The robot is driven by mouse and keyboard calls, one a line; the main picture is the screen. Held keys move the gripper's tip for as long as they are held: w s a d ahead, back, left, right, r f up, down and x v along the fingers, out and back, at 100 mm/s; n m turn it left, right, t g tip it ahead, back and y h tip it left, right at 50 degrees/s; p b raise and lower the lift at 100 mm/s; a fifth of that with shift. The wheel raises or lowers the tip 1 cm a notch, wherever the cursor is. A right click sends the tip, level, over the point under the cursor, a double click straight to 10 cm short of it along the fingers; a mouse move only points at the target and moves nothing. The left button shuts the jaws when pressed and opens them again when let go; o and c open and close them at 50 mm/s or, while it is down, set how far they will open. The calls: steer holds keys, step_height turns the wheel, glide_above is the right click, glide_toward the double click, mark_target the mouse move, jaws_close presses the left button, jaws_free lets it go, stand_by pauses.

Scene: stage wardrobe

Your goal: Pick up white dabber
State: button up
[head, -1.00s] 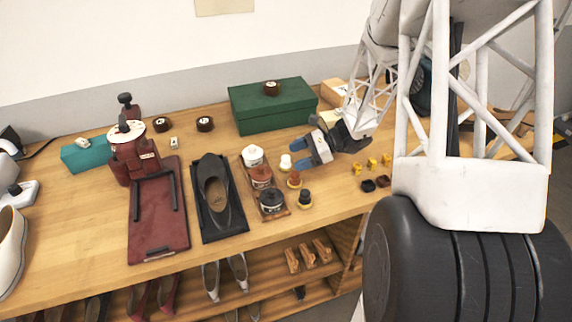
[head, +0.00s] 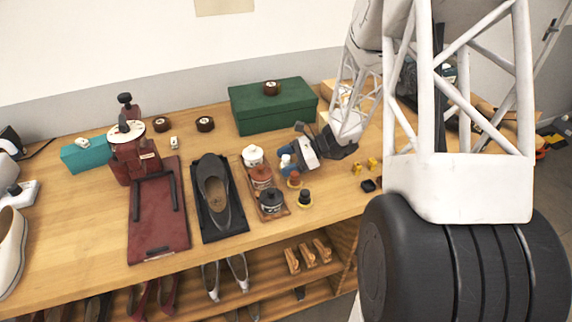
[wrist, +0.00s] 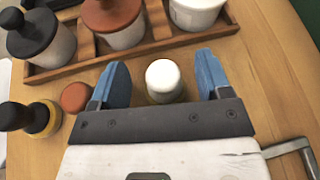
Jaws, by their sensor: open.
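The white dabber (wrist: 163,80) stands upright on the table, its pale rounded top facing the wrist camera. It also shows in the head view (head: 285,161), partly covered by my gripper. My gripper (wrist: 158,78) is open, with one blue finger on each side of the white dabber. There is a visible gap between the dabber and each finger. In the head view my gripper (head: 287,158) is low over the table, just right of the tray of jars.
A wooden tray (wrist: 90,58) with white, brown and black-lidded jars lies just beyond the fingers. A brown dabber (wrist: 75,97) is close beside the left finger; a black dabber (wrist: 14,115) stands farther left. A green box (head: 262,112) stands behind.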

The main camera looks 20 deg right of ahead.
mark_target(286, 157)
steer(key=c, duration=1)
steer(key=shift+o, duration=0.2)
steer(key=shift+r, duration=0.1)
steer(key=shift+r, duration=4.9)
